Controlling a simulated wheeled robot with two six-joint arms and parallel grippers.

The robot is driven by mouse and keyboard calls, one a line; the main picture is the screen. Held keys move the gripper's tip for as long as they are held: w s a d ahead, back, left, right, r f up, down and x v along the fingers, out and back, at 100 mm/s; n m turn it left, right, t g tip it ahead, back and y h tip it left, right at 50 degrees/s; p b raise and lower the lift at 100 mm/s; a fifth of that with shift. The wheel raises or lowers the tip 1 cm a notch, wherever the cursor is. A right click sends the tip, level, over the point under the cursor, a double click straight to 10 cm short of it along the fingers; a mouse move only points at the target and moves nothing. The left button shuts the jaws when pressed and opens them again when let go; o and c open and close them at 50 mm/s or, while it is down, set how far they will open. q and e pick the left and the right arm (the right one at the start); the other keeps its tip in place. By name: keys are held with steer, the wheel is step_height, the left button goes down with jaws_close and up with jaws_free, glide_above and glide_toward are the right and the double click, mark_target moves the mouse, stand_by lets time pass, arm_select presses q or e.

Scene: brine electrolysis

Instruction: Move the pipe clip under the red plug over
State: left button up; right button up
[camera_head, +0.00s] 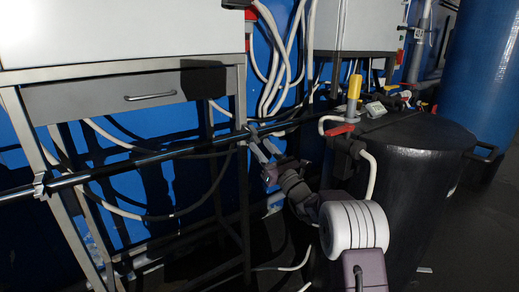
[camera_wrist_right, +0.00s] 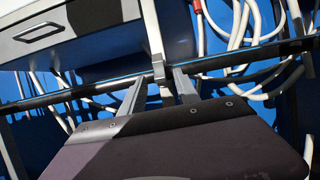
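A small grey pipe clip (camera_head: 251,132) sits on the dark horizontal pipe (camera_head: 170,152), by the metal leg of the bench. It also shows in the right wrist view (camera_wrist_right: 158,69). My right gripper (camera_head: 264,149) is just below and in front of the clip. In the right wrist view its two fingers (camera_wrist_right: 158,78) are spread apart, with the clip between and just beyond their tips; contact cannot be told. A red plug (camera_head: 250,12) is above the clip at the top, and its red part shows in the right wrist view (camera_wrist_right: 197,6). My left gripper is out of view.
A second grey clip (camera_head: 40,185) holds the pipe at the far left. A grey drawer (camera_head: 100,98) is above the pipe. White cables (camera_head: 284,70) hang to the right of the clip. A large black tank (camera_head: 405,190) stands at the right, with a red-handled valve (camera_head: 339,130) near it.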

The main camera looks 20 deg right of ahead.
mark_target(255, 136)
steer(key=shift+x, duration=0.9)
jaws_close()
steer(key=shift+r, duration=0.1)
steer(key=g+p, duration=0.1)
steer(key=p, duration=0.3)
steer(key=r+g+h+p, duration=0.1)
steer(key=g+p, duration=0.1)
steer(key=p, duration=0.3)
steer(key=w+r+g+h+p, duration=0.1)
steer(key=g+p, duration=0.1)
steer(key=p, duration=0.3)
steer(key=shift+a+r, duration=0.15)
steer(key=shift+r, duration=0.1)
steer(key=shift+f+g+p, duration=0.2)
steer(key=shift+g+p, duration=0.3)
steer(key=shift+p, duration=0.5)
